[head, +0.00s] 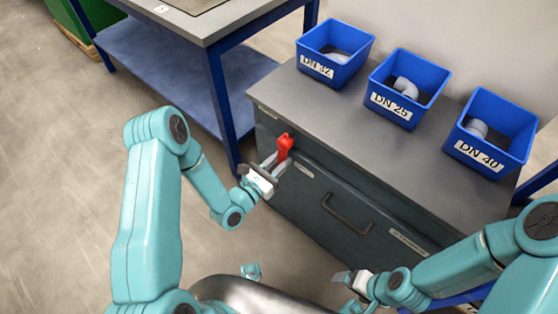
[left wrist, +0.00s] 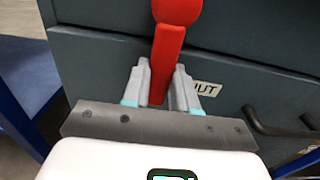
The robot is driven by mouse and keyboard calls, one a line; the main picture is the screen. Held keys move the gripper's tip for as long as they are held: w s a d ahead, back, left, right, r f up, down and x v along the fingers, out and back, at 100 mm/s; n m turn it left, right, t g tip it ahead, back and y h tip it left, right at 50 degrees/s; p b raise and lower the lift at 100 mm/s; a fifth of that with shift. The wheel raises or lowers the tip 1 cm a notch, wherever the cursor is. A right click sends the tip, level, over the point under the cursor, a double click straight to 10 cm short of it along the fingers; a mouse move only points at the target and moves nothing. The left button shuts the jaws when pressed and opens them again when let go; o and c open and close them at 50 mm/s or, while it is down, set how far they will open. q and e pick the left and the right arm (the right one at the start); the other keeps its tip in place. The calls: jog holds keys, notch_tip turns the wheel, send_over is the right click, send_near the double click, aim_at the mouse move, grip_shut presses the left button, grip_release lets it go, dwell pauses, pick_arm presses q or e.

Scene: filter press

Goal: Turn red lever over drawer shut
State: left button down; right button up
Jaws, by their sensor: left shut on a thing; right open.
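The red lever (head: 284,146) stands out on the front of the grey cabinet, above the drawer (head: 335,205). In the left wrist view the red lever (left wrist: 167,55) points up, with its round end at the top. My left gripper (head: 275,163) is shut on the lever, one finger on each side of its lower part. The same gripper (left wrist: 160,85) fills the lower middle of the left wrist view. A white label (left wrist: 208,88) ending in "UT" is partly hidden behind the right finger. My right gripper (head: 350,279) is open and empty, in front of the cabinet at the lower right.
The drawer has a dark bar handle (head: 346,214), also in the left wrist view (left wrist: 275,128). Blue bins marked DN 32 (head: 312,66), DN 25 (head: 391,106) and DN 40 (head: 479,154) stand on the cabinet top. A blue-legged table (head: 215,85) is at the left.

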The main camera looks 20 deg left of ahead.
pick_arm(q)
jog(key=c, duration=0.9)
grip_release()
jog(key=shift+s+f, duration=0.1)
jog(key=p+v, duration=0.1)
jog(key=v, duration=1.5)
jog(key=shift+s, duration=0.15)
